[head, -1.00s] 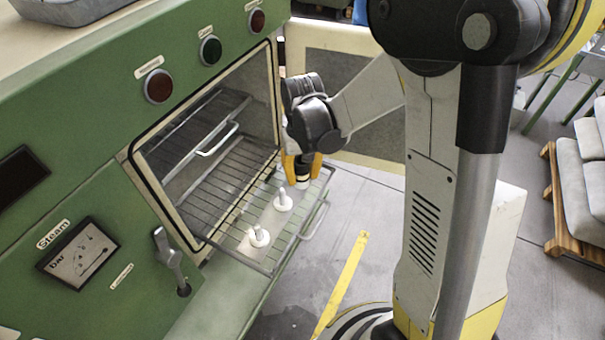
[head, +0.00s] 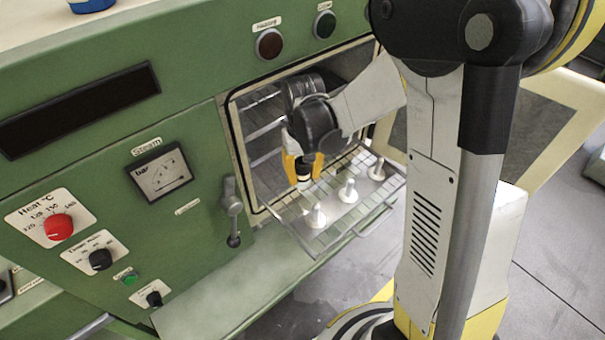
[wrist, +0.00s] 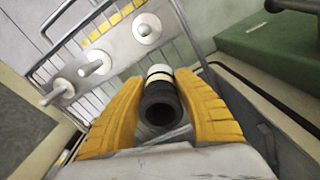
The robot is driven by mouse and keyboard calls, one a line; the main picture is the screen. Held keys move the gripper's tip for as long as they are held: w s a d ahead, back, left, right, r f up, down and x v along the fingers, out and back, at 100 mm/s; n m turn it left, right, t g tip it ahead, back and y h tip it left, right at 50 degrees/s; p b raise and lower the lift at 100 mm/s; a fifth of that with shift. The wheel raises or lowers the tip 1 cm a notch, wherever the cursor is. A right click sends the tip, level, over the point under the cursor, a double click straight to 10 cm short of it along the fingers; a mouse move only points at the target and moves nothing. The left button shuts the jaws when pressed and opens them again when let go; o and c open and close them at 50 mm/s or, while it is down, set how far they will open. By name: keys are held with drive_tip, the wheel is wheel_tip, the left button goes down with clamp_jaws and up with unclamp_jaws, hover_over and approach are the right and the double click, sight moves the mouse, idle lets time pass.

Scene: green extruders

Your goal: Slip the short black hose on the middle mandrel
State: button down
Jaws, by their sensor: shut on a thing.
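Three white mandrels stand upright in a row on a pale plate on the pulled-out wire rack. The middle mandrel (head: 347,191) is bare; it also shows in the wrist view (wrist: 95,68). The near mandrel (head: 316,216) and far mandrel (head: 377,169) are bare too. My gripper (head: 303,166) points down in front of the oven opening, left of the middle mandrel in the head view. Its yellow fingers are shut on the short black hose (wrist: 160,106), which has a pale band. The hose (head: 304,184) hangs apart from the mandrels. Its lower end is partly hidden in the wrist view.
The green steam oven (head: 110,120) surrounds the opening, with a lever handle (head: 232,210) at its left edge. The wire rack (head: 360,222) sticks out in front. A green ledge (head: 225,300) runs below.

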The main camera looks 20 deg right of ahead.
wheel_tip(320, 180, down, 6)
drive_tip(key=b, duration=0.5)
drive_tip(key=shift+f+b, duration=0.25)
drive_tip(key=shift+b, duration=0.15)
drive_tip(key=d+r+p, duration=0.3)
drive_tip(key=r+p, duration=0.1)
drive_tip(key=p, duration=0.7)
approach(352, 182)
drive_tip(key=shift+w+a+f+m, duration=0.15)
drive_tip(key=shift+w+f+m, duration=0.05)
drive_tip(key=shift+m, duration=0.1)
drive_tip(key=shift+f+b, duration=1.55)
drive_tip(key=shift+f, duration=0.7)
drive_tip(key=shift+s, duration=0.15)
drive_tip(key=shift+f, duration=0.1)
drive_tip(key=shift+f+b, duration=1.4)
drive_tip(key=shift+b, duration=0.2)
drive_tip(key=shift+f, duration=0.15)
